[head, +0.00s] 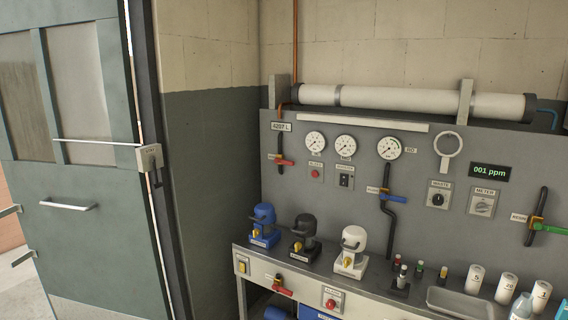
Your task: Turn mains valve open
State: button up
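The grey wall panel (349,205) carries several valves, and their small labels are too small to read, so I cannot tell for sure which is the mains valve. A red-handled valve (284,161) sits on a dark vertical pipe at the panel's upper left, below a plate reading 4207 L. A blue-handled valve (391,196) is on a bent dark pipe near the middle. A green-handled valve (545,227) is at the right edge. Another red-handled valve (281,290) is on the bench front. My gripper is not in view.
Three pumps or dosing heads, blue (263,226), black (304,235) and white (353,252), stand on the bench. White cups (475,279) and a metal tray (455,300) are at right. A grey-green door (85,160) is at left.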

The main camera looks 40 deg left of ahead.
aim_at(276, 161)
jog(key=z, duration=0.05)
jog(key=k, duration=1.65)
jog(key=u, duration=1.9)
jog(key=i, duration=2.95)
jog(key=z, duration=0.05)
